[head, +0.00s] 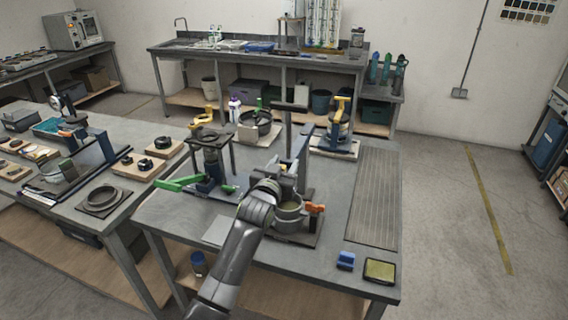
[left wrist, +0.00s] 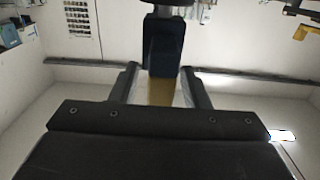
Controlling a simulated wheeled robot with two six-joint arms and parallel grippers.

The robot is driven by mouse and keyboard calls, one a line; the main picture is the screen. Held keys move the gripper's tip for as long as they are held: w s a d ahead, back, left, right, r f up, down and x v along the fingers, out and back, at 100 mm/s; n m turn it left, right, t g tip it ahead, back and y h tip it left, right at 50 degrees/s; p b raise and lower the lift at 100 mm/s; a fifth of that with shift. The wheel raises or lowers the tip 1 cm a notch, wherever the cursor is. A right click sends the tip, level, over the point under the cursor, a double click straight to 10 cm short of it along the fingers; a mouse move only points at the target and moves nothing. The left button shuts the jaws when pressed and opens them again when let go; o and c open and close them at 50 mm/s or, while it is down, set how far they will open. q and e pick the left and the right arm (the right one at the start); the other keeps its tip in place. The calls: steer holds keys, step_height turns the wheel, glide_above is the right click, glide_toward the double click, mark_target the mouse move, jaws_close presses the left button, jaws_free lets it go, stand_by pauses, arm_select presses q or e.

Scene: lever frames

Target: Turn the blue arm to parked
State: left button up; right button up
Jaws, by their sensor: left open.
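The blue arm (head: 304,146) stands roughly upright on a lever frame near the middle of the front table. In the left wrist view a dark blue bar (left wrist: 163,45) with a dark end shows just beyond and between my fingertips. My left gripper (head: 287,170) is open beside the frame, and my arm hides part of it. In the left wrist view its two fingers (left wrist: 160,88) are apart, with nothing clearly held between them. I cannot tell whether they touch the bar. The parked mark cannot be made out. My right gripper is not in view.
A green lever (head: 180,183) sticks out to the left of my arm. A pot with an orange part (head: 316,208) is close on the right. Yellow-handled devices (head: 340,108) stand behind. A ribbed grey mat (head: 374,195) lies clear on the right. A blue block (head: 346,260) lies at the front.

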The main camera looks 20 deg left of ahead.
arm_select(q)
steer(key=shift+c, duration=0.3)
jaws_close()
steer(key=shift+a, duration=0.1)
